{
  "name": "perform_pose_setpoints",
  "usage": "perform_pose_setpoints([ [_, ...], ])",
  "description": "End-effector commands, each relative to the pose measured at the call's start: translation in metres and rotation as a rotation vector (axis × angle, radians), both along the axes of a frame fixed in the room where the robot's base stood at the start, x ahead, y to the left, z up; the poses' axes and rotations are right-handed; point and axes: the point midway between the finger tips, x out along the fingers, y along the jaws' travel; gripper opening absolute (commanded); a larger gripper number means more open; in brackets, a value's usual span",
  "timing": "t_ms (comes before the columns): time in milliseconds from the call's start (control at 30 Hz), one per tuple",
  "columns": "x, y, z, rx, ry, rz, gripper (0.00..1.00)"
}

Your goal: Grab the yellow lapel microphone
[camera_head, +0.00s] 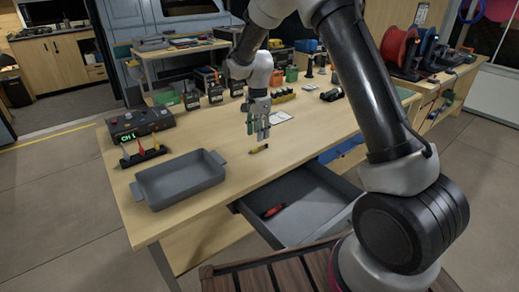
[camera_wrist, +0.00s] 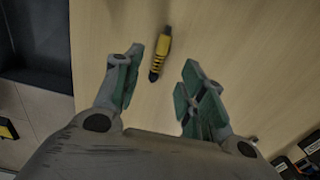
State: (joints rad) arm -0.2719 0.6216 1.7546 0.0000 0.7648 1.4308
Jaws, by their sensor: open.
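The small yellow and black lapel microphone (camera_head: 258,149) lies on the wooden table near its front edge, above the open drawer. In the wrist view the microphone (camera_wrist: 161,52) lies lengthwise, its lower end between the fingertips and its upper part beyond them. My gripper (camera_head: 258,133) points down over the table, just behind the microphone in the head view. In the wrist view my gripper (camera_wrist: 162,68) is open, with green-padded fingers on both sides of the microphone. Nothing is held, and the exact height above the table cannot be told.
A grey tray (camera_head: 150,185) stands at the table's left front. An open drawer (camera_head: 312,205) holds a red tool (camera_head: 273,211). A control box (camera_head: 139,122) is at the left. Several devices line the back. Bare tabletop surrounds the microphone.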

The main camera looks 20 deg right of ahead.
Motion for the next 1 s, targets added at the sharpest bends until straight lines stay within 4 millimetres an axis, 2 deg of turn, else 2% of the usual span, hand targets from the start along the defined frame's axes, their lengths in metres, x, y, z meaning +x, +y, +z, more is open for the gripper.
perform_pose_setpoints([
  [167,0.0,-0.002,-0.017,-0.001,0.002,0.001,0.41],
  [433,0.002,-0.006,-0.057,-0.001,0.003,0.002,0.41],
  [667,0.003,-0.006,-0.061,0.0,0.0,0.003,0.41],
  [767,0.003,-0.006,-0.061,0.0,0.0,0.003,0.26],
  [900,0.003,-0.006,-0.061,0.0,0.0,0.003,0.01],
  [1000,0.003,-0.006,-0.061,0.0,0.0,0.003,0.0],
])
